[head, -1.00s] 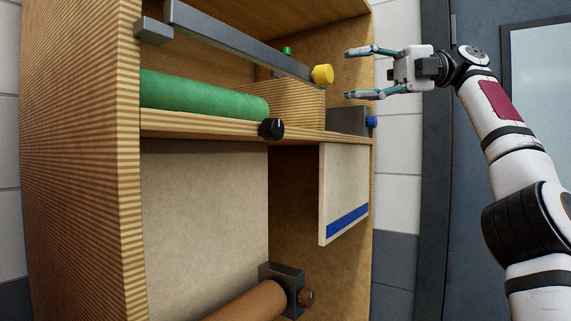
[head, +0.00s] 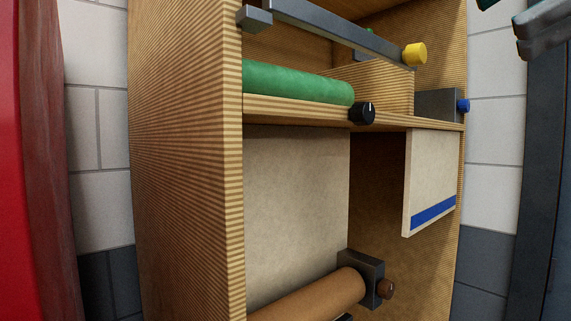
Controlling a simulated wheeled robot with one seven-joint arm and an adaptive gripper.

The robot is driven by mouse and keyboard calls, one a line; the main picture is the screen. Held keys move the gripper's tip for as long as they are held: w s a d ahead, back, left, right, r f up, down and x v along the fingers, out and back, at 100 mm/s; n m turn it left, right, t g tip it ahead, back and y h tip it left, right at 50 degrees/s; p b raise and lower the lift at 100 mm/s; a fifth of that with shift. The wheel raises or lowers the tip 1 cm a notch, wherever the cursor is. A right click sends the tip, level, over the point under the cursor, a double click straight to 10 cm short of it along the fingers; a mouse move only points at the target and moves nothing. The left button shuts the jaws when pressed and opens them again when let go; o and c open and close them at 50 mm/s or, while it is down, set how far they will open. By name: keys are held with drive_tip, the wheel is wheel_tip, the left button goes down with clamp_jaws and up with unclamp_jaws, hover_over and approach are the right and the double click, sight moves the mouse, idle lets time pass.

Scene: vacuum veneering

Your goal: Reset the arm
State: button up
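Only part of my gripper (head: 508,22) shows, at the top right corner of the head view. Two dark grey and teal finger parts are visible with a gap between them, and nothing shows held in them. The rest of the gripper and my arm are out of the picture. The gripper is in front of the white block wall, to the right of the wooden cabinet (head: 185,150), and appears apart from it.
The cabinet holds a grey bar with a yellow knob (head: 414,54), a green roll (head: 300,82), a black dial (head: 362,113), a blue knob (head: 463,106), a hanging blue-striped panel (head: 432,180) and a brown roll (head: 315,294). A red surface (head: 35,160) stands at the left edge.

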drive_tip(key=a+f+m+h, duration=0.3)
drive_tip(key=f+m, duration=0.3)
drive_tip(key=f, duration=0.3)
drive_tip(key=a+f+m+h, duration=0.3)
drive_tip(key=f+m, duration=0.2)
drive_tip(key=f, duration=0.5)
drive_tip(key=s+d+f+m+g+h, duration=0.1)
drive_tip(key=d+f+m+h, duration=0.1)
drive_tip(key=f+m, duration=0.4)
drive_tip(key=s+d+f+m+g+h, duration=0.1)
drive_tip(key=f+m, duration=0.4)
drive_tip(key=f, duration=1.1)
drive_tip(key=shift+s+d+f+m+h, duration=0.15)
drive_tip(key=shift+d+f+m+h, duration=0.2)
drive_tip(key=shift+d+h, duration=0.35)
drive_tip(key=shift+d+r, duration=0.1)
drive_tip(key=shift+r, duration=0.05)
drive_tip(key=shift+c, duration=0.3)
